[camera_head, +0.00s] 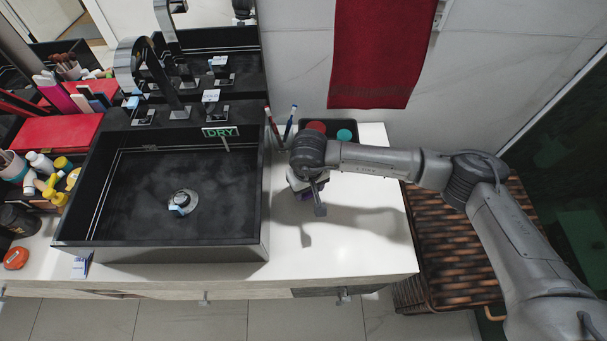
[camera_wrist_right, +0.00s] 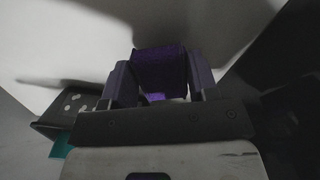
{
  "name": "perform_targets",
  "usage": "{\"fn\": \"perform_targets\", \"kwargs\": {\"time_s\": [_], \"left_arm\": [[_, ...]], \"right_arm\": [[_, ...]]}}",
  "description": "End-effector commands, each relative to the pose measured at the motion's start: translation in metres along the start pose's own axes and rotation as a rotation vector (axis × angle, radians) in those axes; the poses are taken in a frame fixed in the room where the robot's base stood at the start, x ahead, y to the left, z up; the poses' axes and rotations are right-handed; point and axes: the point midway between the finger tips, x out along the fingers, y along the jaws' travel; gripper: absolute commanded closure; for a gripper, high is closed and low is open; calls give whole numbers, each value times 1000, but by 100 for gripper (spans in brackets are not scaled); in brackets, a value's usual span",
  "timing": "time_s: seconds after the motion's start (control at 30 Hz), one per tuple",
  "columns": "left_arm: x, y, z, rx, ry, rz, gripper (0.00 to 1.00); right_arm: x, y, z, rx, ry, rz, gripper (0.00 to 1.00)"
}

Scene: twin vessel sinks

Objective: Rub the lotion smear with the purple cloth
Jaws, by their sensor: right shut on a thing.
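My right gripper (camera_head: 307,190) is low over the white countertop (camera_head: 375,240), right of the black sink, pointing down. In the right wrist view, its two fingers (camera_wrist_right: 160,80) are shut on the purple cloth (camera_wrist_right: 160,62), which hangs between them close to the pale counter surface. I cannot tell for sure whether the cloth touches the counter. In the head view the cloth is mostly hidden by my wrist. I cannot make out the lotion smear in either view; it may be hidden beneath the gripper. My left gripper is not in view.
A wicker basket (camera_head: 440,270) is at right. The front counter is clear.

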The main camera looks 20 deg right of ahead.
Motion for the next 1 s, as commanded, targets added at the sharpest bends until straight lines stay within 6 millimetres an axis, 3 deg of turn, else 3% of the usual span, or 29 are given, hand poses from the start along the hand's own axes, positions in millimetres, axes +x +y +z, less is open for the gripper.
{"fn": "perform_targets", "kwargs": {"time_s": [0.53,1.0], "left_arm": [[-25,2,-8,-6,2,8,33],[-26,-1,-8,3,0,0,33]], "right_arm": [[-50,4,2,8,-1,1,68],[-54,5,2,9,-2,1,68]]}}
